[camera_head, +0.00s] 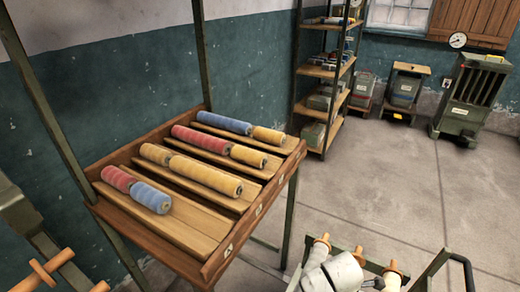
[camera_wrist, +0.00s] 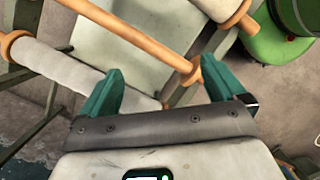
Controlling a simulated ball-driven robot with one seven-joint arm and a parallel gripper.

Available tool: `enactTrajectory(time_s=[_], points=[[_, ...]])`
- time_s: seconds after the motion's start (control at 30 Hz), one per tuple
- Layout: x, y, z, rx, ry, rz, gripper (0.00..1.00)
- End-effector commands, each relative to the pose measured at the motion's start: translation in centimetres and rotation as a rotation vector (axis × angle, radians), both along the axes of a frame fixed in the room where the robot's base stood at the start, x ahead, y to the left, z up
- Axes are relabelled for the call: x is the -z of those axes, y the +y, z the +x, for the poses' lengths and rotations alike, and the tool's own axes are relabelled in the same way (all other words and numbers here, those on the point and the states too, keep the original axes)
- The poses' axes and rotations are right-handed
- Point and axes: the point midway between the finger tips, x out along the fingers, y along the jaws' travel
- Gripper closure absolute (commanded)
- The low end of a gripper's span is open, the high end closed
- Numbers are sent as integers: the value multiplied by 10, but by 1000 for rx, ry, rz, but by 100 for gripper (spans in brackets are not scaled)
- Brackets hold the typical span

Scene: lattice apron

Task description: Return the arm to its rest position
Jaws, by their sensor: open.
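My gripper (camera_wrist: 162,82) shows in the wrist view with its two green fingers spread wide apart. It holds nothing. Beyond the fingers are a wooden rod (camera_wrist: 130,32) and a white roll with wooden ends (camera_wrist: 62,72); the depth between them and the fingertips is hard to judge.
A slanted wooden rack (camera_head: 190,235) holds red, blue and yellow rolls (camera_head: 205,178) in rows. White pieces with wooden ends (camera_head: 335,272) stand at the bottom. Shelves (camera_head: 325,72) and a green heater (camera_head: 470,95) are at the back. The floor (camera_head: 390,185) between is clear.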

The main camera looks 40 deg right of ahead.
Motion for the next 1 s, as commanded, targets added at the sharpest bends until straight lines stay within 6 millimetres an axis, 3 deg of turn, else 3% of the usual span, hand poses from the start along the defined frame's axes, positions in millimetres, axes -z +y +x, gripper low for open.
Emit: enactTrajectory(time_s=[0.23, 0.5, 0.7, 1.0], points=[[-33, 61, 12, 394, -192, -19, 3], [-72, 118, 10, 814, -325, 40, 3], [-90, 140, 6, 991, -353, 78, 3], [-93, 143, 5, 1031, -357, 84, 4]])
